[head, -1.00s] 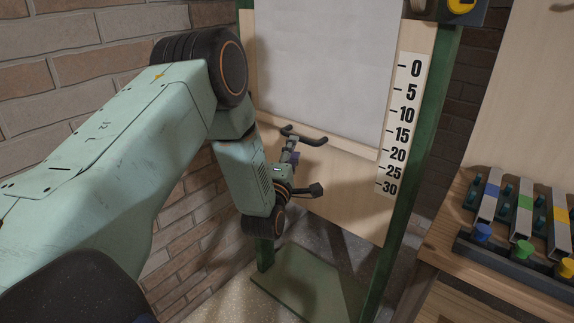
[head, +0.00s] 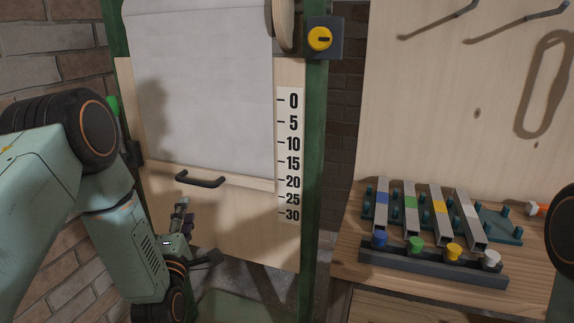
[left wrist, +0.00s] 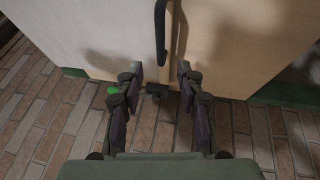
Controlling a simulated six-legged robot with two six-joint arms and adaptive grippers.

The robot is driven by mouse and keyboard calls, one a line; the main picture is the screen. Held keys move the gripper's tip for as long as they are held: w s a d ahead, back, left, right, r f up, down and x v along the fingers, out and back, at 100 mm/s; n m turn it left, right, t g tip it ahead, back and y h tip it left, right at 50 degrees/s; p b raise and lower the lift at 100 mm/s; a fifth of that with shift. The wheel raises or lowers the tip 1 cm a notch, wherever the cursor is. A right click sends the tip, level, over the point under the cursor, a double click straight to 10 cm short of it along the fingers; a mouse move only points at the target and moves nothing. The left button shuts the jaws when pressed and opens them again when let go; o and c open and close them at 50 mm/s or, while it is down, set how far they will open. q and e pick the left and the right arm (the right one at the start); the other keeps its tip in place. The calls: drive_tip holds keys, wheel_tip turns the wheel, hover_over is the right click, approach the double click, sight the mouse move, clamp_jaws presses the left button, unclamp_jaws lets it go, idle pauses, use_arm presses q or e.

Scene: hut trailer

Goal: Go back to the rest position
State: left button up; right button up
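My left gripper (head: 199,230) is open and empty, low in front of a wooden panel (head: 225,235) at the left of the head view. A black bar handle (head: 200,179) on the panel is just above it, apart from the fingers. In the left wrist view the two fingers of my left gripper (left wrist: 160,75) stand apart with nothing between them, and the black handle (left wrist: 160,35) shows beyond them. My right gripper is not in view.
A scale from 0 to 30 (head: 289,155) runs beside the white sheet (head: 205,80). A yellow knob (head: 319,38) sits on the green post. At right, a wooden bench (head: 350,225) carries metal channels with coloured knobs. A brick wall (head: 55,70) stands close to my left arm.

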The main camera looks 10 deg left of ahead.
use_arm(q)
drive_tip(key=s+d+f+m+g+h, duration=0.2)
drive_tip(key=s+d+f+m+g, duration=0.25)
drive_tip(key=f+m, duration=0.35)
drive_tip(key=s+d+f+m+g+h, duration=0.3)
drive_tip(key=s+f+m+g, duration=0.15)
drive_tip(key=f, duration=0.55)
drive_tip(key=s+d+f+m+g, duration=0.2)
drive_tip(key=s+m+g, duration=0.1)
drive_tip(key=s, duration=0.6)
drive_tip(key=s+d+f+m+g, duration=0.2)
drive_tip(key=s+f+m+g, duration=0.1)
drive_tip(key=s, duration=0.7)
drive_tip(key=s+d+f+m+g+h, duration=0.1)
drive_tip(key=s+d+f+m+g, duration=0.2)
drive_tip(key=s, duration=0.6)
drive_tip(key=shift+s+g, duration=0.35)
drive_tip(key=shift+g, duration=0.15)
drive_tip(key=shift+m, duration=0.25)
